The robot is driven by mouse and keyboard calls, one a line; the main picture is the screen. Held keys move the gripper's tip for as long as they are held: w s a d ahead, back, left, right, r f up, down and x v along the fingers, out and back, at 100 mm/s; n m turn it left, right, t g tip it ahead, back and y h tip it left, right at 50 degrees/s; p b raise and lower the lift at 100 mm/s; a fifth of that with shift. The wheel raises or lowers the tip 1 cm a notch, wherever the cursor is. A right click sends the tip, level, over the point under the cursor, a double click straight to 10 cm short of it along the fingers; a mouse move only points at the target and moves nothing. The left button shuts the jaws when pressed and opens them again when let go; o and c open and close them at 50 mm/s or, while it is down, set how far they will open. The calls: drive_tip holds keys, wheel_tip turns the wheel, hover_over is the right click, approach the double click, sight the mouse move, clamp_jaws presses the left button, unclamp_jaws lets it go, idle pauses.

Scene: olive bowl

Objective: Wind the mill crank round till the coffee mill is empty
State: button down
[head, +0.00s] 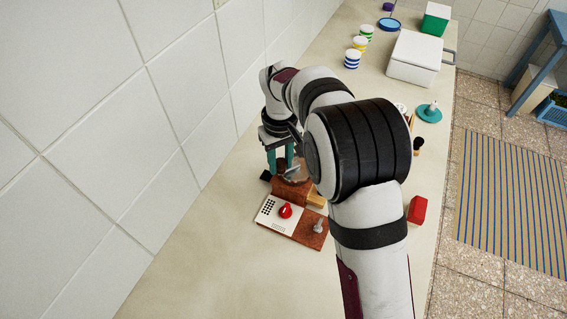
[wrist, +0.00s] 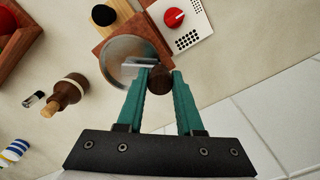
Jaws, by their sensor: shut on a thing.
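The coffee mill (head: 291,191) is a brown wooden box on the counter, partly hidden behind my arm in the head view. In the wrist view its round, shiny top (wrist: 122,50) shows, with a wooden edge beyond it. The mill crank (wrist: 138,62) is a pale metal bar over that top, ending in a dark brown round knob (wrist: 159,82). My gripper (wrist: 160,79), with teal fingers, is shut on the knob, one finger on each side. It also shows in the head view (head: 281,170), over the mill. The mill's contents cannot be made out.
A white panel (head: 268,213) with a red dial (head: 285,211) lies in front of the mill. A red block (head: 417,210) sits near the counter's right edge. A brown bottle (wrist: 70,92) stands near the mill. The tiled wall is close on the left; the front counter is clear.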

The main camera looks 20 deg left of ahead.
drive_tip(key=m, duration=0.1)
drive_tip(key=w+a+m, duration=0.1)
drive_tip(key=m, duration=0.1)
drive_tip(key=shift+m, duration=0.3)
drive_tip(key=m, duration=0.2)
drive_tip(key=w+m, duration=0.1)
drive_tip(key=shift+w+a+m, duration=0.1)
drive_tip(key=shift+a+m, duration=0.15)
drive_tip(key=shift+m, duration=0.05)
drive_tip(key=m, duration=0.1)
drive_tip(key=w+m, duration=0.1)
drive_tip(key=m, duration=0.1)
drive_tip(key=shift+w+a+m, duration=0.1)
drive_tip(key=shift+w+m, duration=0.05)
drive_tip(key=shift+m, duration=0.15)
drive_tip(key=shift+w+m, duration=0.3)
drive_tip(key=shift+m, duration=0.5)
drive_tip(key=shift+w+m, duration=0.3)
drive_tip(key=shift+m, duration=0.5)
drive_tip(key=c, duration=0.6)
unclamp_jaws()
drive_tip(key=shift+o, duration=0.2)
